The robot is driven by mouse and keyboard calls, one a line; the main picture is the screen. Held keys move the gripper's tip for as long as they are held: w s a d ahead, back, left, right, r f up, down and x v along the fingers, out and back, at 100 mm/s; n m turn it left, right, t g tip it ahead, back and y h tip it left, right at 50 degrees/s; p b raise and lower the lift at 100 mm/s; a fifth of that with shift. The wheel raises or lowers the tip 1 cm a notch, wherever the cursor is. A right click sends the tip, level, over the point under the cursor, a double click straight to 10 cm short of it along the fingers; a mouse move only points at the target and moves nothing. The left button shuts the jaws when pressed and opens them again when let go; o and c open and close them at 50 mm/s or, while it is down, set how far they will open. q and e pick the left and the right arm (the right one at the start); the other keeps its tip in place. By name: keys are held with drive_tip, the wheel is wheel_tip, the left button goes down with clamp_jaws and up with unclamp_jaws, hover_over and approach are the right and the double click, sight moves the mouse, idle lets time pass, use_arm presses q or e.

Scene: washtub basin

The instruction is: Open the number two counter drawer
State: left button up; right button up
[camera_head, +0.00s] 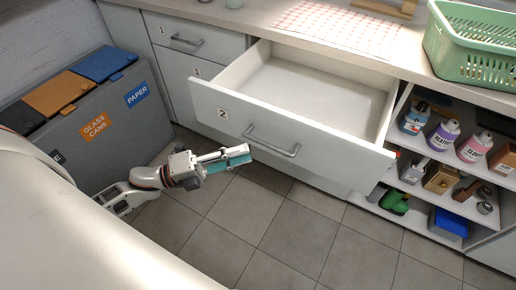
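The number two counter drawer (232,120) is a white drawer with a "2" label, pulled well out from under the counter. Its inside looks empty. Its grey bar handle (271,141) is on the front panel. My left gripper (238,157) is in front of the drawer, a little left of the handle and apart from it. Its fingers look close together, with a teal strip along them, and I cannot tell whether they are open or shut. My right gripper is not in view.
The counter (250,14) carries a green basket (470,45) and a checked cloth (340,28). A shelf with bottles (443,135) is right of the drawer. Recycling bins (105,115) stand at the left. The tiled floor (290,235) in front is clear.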

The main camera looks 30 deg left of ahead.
use_arm(q)
drive_tip(key=v, duration=0.3)
drive_tip(key=shift+s+a, duration=0.15)
idle(0.4)
drive_tip(key=s+d+f+n+g+y+p, duration=0.1)
drive_tip(key=s+d+f+n+y+p, duration=0.3)
drive_tip(key=n, duration=0.8)
drive_tip(key=s+d+f+n+g+y+p, duration=0.2)
drive_tip(key=s+d+f+n+y+p, duration=0.2)
drive_tip(key=s+f+n+y, duration=0.3)
wheel_tip(320, 180, down, 3)
drive_tip(key=n+p, duration=0.1)
drive_tip(key=n, duration=0.4)
drive_tip(key=shift+s+n+y, duration=0.2)
drive_tip(key=shift+n+y, duration=0.2)
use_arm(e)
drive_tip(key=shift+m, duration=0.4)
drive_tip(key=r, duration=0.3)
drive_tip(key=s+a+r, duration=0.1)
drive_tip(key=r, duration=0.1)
